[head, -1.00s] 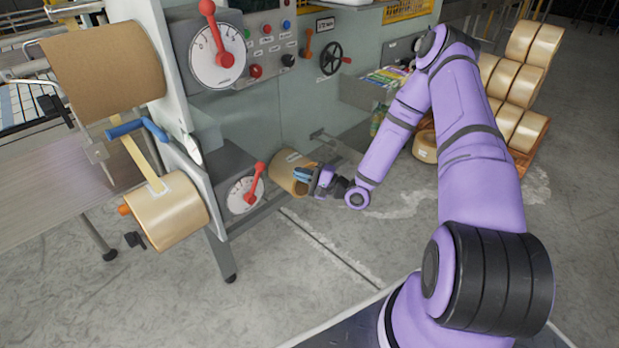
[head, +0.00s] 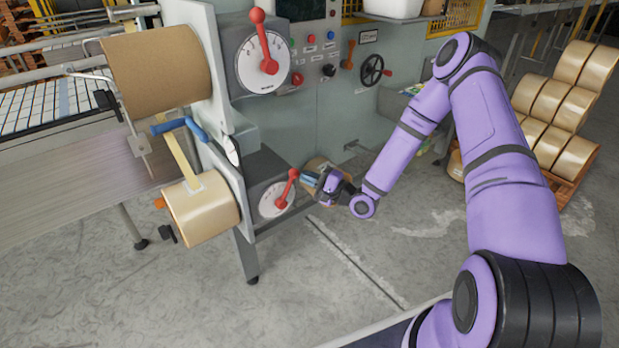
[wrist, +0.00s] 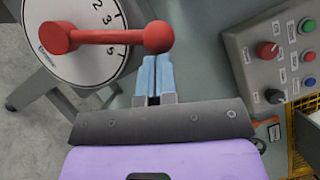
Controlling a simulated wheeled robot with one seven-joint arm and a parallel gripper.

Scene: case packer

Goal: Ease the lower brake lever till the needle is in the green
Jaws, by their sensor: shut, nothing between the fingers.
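The lower brake lever (head: 287,188) is red with a ball end and leans up and right across its white dial (head: 269,202). In the wrist view the lever (wrist: 105,37) lies across the numbered dial (wrist: 85,62), its ball end toward the right. My gripper (head: 305,179) is beside the ball end on its right in the head view. In the wrist view its blue fingertips (wrist: 156,62) are together and empty, just below the ball end; I cannot tell whether they touch. A white round gauge (head: 232,150) is seen nearly edge-on, so its needle and green band cannot be read.
The upper red lever (head: 262,42) stands on its own dial above. A brown roll (head: 160,70) and a tan tape roll (head: 203,208) are on the left. A button panel (wrist: 280,55) is right in the wrist view. Floor in front of the machine is clear.

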